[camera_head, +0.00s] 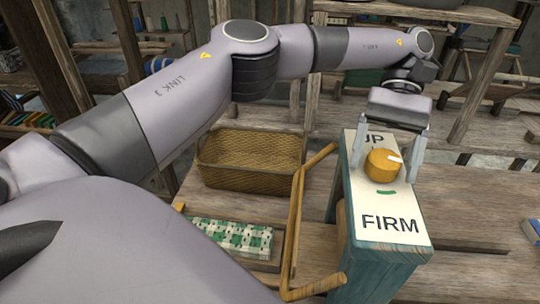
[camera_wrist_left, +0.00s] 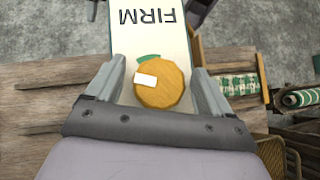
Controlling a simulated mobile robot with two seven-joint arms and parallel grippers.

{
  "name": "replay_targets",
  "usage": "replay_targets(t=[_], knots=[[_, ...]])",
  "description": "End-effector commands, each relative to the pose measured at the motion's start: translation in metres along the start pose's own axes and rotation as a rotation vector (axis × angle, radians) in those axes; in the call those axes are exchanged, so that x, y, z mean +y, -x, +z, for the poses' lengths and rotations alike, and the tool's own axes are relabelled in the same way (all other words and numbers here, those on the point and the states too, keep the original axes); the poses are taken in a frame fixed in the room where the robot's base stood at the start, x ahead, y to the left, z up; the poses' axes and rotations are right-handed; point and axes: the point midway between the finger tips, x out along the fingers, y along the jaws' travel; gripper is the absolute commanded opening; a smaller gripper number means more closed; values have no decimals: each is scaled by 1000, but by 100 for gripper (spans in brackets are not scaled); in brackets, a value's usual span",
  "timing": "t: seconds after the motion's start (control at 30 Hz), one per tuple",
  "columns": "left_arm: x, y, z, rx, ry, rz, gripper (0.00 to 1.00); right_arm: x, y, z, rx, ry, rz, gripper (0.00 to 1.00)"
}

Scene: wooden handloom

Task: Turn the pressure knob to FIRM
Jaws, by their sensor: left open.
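The pressure knob (camera_head: 381,166) is a round orange-yellow disc with a white pointer mark, on the white top panel of a teal wooden post (camera_head: 385,262). The panel reads FIRM at its near end and a partly hidden "UP" at its far end. A short green mark (camera_head: 387,193) lies beside the knob on the FIRM side. In the head view the white mark points right. My left gripper (camera_head: 390,158) is open above the panel, its fingers on either side of the knob. The left wrist view shows the knob (camera_wrist_left: 163,82) between the fingers with gaps.
A woven basket (camera_head: 250,160) stands on the wooden bench left of the post. A bent wooden bar (camera_head: 296,215) stands between them. A green-and-white checked cloth (camera_head: 232,238) lies in front of the basket. A small blue object (camera_head: 533,229) sits at the right edge.

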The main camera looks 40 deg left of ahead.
Motion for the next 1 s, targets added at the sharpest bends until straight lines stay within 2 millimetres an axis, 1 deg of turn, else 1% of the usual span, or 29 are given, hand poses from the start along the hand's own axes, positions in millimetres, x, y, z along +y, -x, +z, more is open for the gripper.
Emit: replay_targets(t=[0.57, 1.0], knots=[[0, -1, -1, -2, 117, 120, 82, 0, -5, 6, 0, 0, 0, 0], [0, -2, -2, -1, 246, 250, 82, 0, -16, 21, 0, 1, 0, 0]])
